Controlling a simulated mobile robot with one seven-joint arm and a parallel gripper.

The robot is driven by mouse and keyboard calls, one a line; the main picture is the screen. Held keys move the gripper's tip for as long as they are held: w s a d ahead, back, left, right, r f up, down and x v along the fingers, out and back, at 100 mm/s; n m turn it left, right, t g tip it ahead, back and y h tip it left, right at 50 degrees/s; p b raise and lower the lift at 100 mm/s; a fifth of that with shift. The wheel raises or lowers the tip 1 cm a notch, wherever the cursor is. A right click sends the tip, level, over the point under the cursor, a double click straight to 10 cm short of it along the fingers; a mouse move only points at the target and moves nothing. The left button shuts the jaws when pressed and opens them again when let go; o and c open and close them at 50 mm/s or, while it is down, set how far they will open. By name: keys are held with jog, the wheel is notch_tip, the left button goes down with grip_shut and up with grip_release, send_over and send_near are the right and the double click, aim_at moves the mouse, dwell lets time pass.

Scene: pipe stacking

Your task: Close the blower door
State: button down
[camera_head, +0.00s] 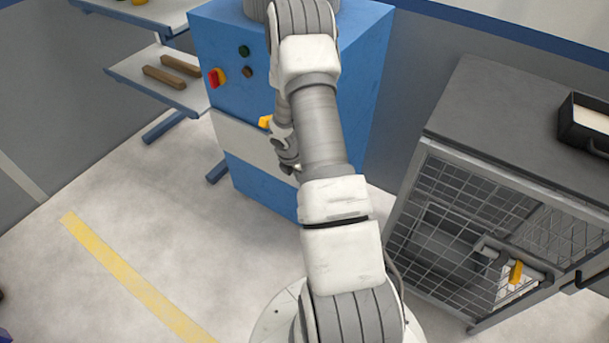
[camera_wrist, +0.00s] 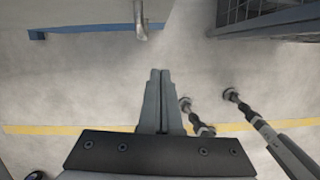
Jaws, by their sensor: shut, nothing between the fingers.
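A blue machine cabinet (camera_head: 225,28) stands behind my arm in the head view. A light panel (camera_head: 240,140) crosses its front, with a yellow part (camera_head: 265,122) partly behind my arm. I cannot tell for certain which part is the blower door; the panel looks flush with the front. In the wrist view, my gripper (camera_wrist: 160,74) is shut and empty over bare floor. A metal hook-like part (camera_wrist: 141,22) of the machine's front shows just ahead of its tips, apart from them. In the head view my arm hides most of the gripper.
Shelves (camera_head: 155,75) with brown bars stand at left. The floor (camera_head: 130,205) at left is clear, with a yellow line (camera_head: 130,280).

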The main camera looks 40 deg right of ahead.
jog(key=s+a+r+m+t+p, duration=0.1)
jog(key=s+a+r+m+p, duration=0.2)
jog(key=r, duration=1)
jog(key=s+a+r+m+p, duration=0.15)
jog(key=a+r+m, duration=0.3)
jog(key=r, duration=0.85)
jog(key=s+a+r+m+t+p, duration=0.1)
jog(key=a+r+m+p, duration=0.25)
jog(key=r, duration=0.95)
jog(key=s+a+r+m+t+y+p, duration=0.2)
jog(key=s+a+r+m+t+p, duration=0.1)
jog(key=s+a+r+m, duration=0.6)
jog(key=s+a+r+p, duration=0.1)
jog(key=s+a+r, duration=0.3)
jog(key=s+r, duration=0.1)
jog(key=shift+s+a+r+m+y, duration=0.25)
jog(key=shift+s+a+m+y, duration=0.15)
jog(key=shift+s, duration=0.45)
jog(key=shift+d, duration=0.1)
